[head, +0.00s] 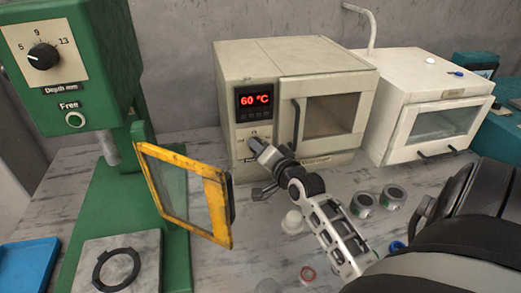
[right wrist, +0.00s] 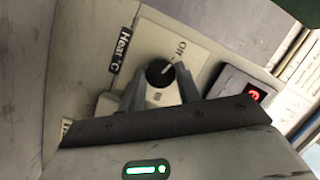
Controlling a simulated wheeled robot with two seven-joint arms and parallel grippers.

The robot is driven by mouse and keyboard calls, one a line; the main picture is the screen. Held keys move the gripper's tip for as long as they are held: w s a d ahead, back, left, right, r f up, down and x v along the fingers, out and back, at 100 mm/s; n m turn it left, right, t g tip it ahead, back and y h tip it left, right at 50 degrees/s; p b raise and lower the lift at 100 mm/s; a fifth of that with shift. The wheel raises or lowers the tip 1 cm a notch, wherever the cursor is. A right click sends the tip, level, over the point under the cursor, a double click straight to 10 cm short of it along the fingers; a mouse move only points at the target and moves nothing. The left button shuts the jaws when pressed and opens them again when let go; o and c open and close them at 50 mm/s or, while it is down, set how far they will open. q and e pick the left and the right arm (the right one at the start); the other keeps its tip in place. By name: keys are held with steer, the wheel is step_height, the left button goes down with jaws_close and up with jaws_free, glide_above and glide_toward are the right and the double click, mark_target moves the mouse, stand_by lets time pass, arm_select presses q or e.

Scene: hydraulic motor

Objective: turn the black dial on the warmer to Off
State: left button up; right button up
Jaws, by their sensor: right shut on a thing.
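The warmer (head: 300,62) is a beige box on the bench in the head view, with a red display (head: 256,99) reading 60 °C. Its black dial (right wrist: 158,72) shows in the right wrist view on a pale plate. The dial's white mark points up and right, roughly towards the "Off" label (right wrist: 179,49). My right gripper (right wrist: 160,83) is shut on the dial, one finger on each side. My left gripper is not in view.
A green press (head: 125,60) with a yellow-framed guard (head: 218,205) stands left of the warmer. A white oven (head: 430,90) stands to the right. Small metal cups (head: 363,203) and a white knobbed part (head: 293,222) lie on the bench near my right arm.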

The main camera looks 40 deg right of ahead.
steer(key=o, duration=1)
steer(key=b+v, duration=0.1)
steer(key=v, duration=1.5)
steer(key=shift+b, duration=0.4)
